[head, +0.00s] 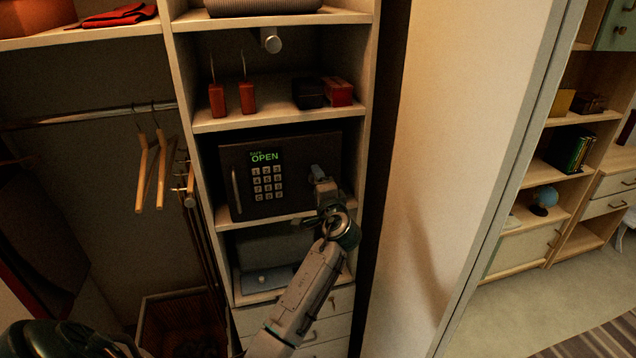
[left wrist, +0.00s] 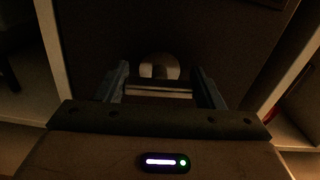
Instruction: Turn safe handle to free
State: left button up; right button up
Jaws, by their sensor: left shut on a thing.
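The dark safe (head: 295,150) sits on a middle shelf of the closet. Its keypad (head: 268,183) has a green display reading "OPEN". A vertical bar (head: 236,190) is on the left of its front. My left gripper (head: 319,174) is at the right of the safe's front, shut on the safe handle, which it mostly hides in the head view. In the left wrist view, the pale rounded handle (left wrist: 159,66) shows between the two fingers (left wrist: 160,88), against the dark safe front. Its exact angle is hard to tell. My right gripper is not in view.
A grey item (head: 266,280) is on the shelf below, above drawers. Wooden hangers (head: 150,170) hang at left. A pale panel (head: 455,150) stands close on the right.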

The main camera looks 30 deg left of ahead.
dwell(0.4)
pick_arm(q)
jog(key=o, duration=1)
jog(key=shift+d, duration=0.1)
jog(key=shift+s+d+f+b, duration=0.2)
jog(key=shift+d+b, duration=0.05)
jog(key=shift+b, duration=0.05)
jog(key=b+v, duration=0.4)
jog(key=v, duration=0.6)
jog(key=shift+s+r, duration=0.1)
jog(key=shift+r, duration=0.05)
